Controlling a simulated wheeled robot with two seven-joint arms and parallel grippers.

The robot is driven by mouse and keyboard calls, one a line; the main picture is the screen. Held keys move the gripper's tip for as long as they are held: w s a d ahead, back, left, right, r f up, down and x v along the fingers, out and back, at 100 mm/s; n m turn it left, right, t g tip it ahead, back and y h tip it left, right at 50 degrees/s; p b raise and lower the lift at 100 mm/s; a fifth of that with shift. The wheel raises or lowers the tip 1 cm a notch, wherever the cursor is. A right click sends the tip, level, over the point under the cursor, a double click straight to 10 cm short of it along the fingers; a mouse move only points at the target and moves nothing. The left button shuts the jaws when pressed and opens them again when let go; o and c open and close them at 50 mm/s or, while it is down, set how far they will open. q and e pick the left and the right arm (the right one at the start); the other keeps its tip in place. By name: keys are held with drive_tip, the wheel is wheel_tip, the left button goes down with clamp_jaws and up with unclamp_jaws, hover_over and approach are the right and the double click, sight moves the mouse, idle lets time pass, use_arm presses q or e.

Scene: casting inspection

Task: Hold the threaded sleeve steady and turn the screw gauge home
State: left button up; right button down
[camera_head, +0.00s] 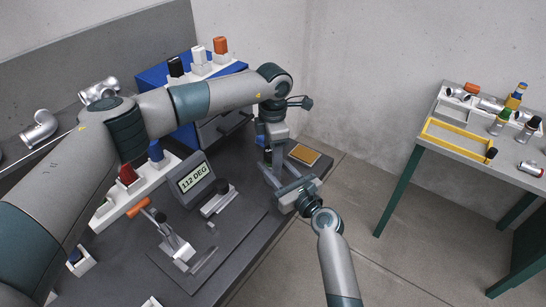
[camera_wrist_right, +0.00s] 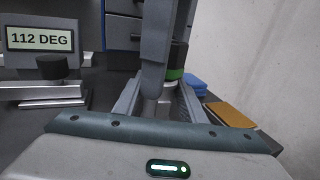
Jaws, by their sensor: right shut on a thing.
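The right wrist view shows a silvery threaded sleeve (camera_wrist_right: 168,94) between the fingers of my right gripper (camera_wrist_right: 163,105), which is shut on it. The screw gauge, with a black body (camera_wrist_right: 179,54) and a green band, stands upright over the sleeve. In the head view my right gripper (camera_head: 277,178) reaches in from the lower right. My left gripper (camera_head: 268,146) points down from above at the gauge. Its grey finger covers part of the gauge in the wrist view. Whether its jaws grip the gauge is hidden.
A display (camera_head: 195,178) reads 112 DEG. An orange-handled clamp (camera_head: 170,235) stands at the front of the bench. An orange-brown pad (camera_head: 303,154) lies behind my right gripper. Blue drawers (camera_head: 170,75) stand behind. A side table (camera_head: 480,150) with several parts is at right.

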use_arm(q)
wheel_tip(320, 180, up, 4)
drive_tip(key=shift+f, duration=0.25)
use_arm(e)
drive_tip(key=shift+d+f, duration=0.1)
drive_tip(key=shift+f, duration=0.2)
use_arm(q)
drive_tip(key=shift+s+r, duration=0.1)
drive_tip(key=shift+r, duration=0.5)
use_arm(e)
drive_tip(key=shift+s+r, duration=0.1)
use_arm(q)
drive_tip(key=shift+c, duration=0.5)
drive_tip(key=shift+d+r+n, duration=0.1)
drive_tip(key=shift+r+n, duration=1.55)
drive_tip(key=shift+n, duration=0.05)
use_arm(e)
drive_tip(key=shift+r, duration=0.1)
use_arm(q)
drive_tip(key=shift+f, duration=0.1)
drive_tip(key=shift+f, duration=3.95)
